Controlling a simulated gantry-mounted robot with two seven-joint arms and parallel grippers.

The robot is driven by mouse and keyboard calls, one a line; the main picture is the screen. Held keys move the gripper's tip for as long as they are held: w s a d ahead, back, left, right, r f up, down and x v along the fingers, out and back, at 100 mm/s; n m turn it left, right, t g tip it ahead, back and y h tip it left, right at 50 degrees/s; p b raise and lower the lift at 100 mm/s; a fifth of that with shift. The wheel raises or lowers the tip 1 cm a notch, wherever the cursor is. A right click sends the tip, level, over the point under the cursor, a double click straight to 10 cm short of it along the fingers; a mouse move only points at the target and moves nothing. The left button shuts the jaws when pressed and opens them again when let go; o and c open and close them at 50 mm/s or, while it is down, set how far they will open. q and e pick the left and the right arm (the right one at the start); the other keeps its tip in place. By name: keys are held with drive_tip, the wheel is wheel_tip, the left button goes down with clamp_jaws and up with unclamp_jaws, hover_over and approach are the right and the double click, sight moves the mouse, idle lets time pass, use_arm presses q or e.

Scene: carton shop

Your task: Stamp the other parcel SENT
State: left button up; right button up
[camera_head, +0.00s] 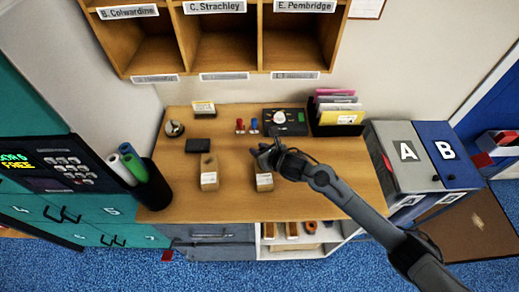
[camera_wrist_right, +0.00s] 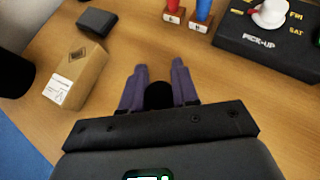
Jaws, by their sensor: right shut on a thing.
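My right gripper (camera_head: 265,156) is above the desk, just behind a brown parcel (camera_head: 264,182) with a white label on its front. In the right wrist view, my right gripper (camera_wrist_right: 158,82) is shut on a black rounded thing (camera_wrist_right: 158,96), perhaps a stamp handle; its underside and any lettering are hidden. My left gripper is out of view.
Red (camera_head: 240,127) and blue (camera_head: 254,126) handled pieces stand near the PICK-UP dial box (camera_head: 284,122). A black file holder (camera_head: 337,118) is at the back right, a tape roll (camera_head: 174,128) back left, and a dark bin with rolls (camera_head: 153,188) at the desk's left edge. The right desktop is clear.

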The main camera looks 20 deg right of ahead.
drive_tip(key=shift+s+f, duration=0.1)
drive_tip(key=shift+f, duration=0.15)
drive_tip(key=shift+r+p, duration=0.7)
drive_tip(key=shift+r, duration=0.25)
drive_tip(key=shift+r+p, duration=1.75)
drive_tip(key=shift+r, duration=0.95)
